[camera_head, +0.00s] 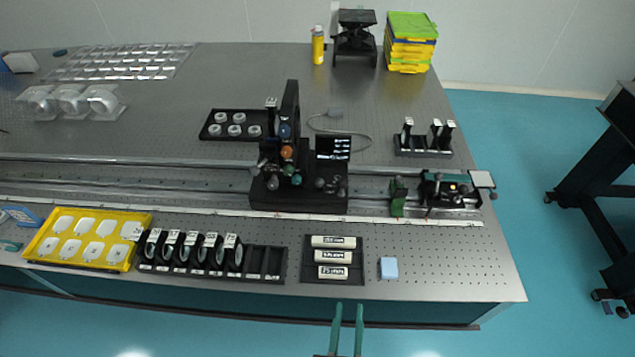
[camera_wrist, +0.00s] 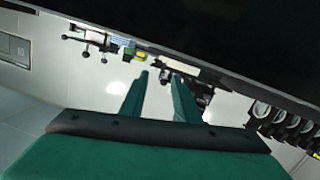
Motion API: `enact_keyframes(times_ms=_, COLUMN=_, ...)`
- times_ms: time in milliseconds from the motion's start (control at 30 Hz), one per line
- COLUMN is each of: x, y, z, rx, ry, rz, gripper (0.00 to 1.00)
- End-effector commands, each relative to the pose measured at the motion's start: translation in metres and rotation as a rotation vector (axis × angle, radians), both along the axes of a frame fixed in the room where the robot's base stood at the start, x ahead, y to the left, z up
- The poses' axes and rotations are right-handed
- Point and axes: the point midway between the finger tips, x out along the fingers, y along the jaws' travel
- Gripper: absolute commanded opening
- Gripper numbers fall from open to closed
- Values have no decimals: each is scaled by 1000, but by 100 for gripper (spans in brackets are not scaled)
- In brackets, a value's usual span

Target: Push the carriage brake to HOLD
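A long rail with a white scale strip (camera_head: 230,213) runs across the optical table. A black carriage (camera_head: 300,195) sits on it near the middle, bearing a tall post, coloured knobs and a small dark display (camera_head: 333,147). A second, smaller assembly (camera_head: 447,190) stands on the rail at the right, with a green block (camera_head: 398,197) at its left. I cannot tell which part is the brake or read a HOLD mark. My gripper (camera_head: 349,312) is at the table's front edge, well short of the rail. Its green fingers, also in the wrist view (camera_wrist: 160,80), are apart and empty.
In front of the rail stand a yellow tray (camera_head: 37,250), a black rack of round optics (camera_head: 262,262), a holder with three labelled white cylinders (camera_head: 307,270) and a blue block (camera_head: 389,268). Behind it are a black tray of rings (camera_head: 213,130) and a post rack (camera_head: 423,152).

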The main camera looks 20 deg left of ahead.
Motion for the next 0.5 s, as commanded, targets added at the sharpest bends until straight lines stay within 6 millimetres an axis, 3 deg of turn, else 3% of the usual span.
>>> enact_keyframes(times_ms=100, x=44, y=19, z=9, rx=-22, ry=-40, rz=44, gripper=29)
enact_keyframes(times_ms=267, x=93, y=46, z=22, rx=-43, ry=-76, rz=89, gripper=29)
enact_keyframes(times_ms=500, x=161, y=100, z=56, rx=-52, ry=-128, rz=150, gripper=29)
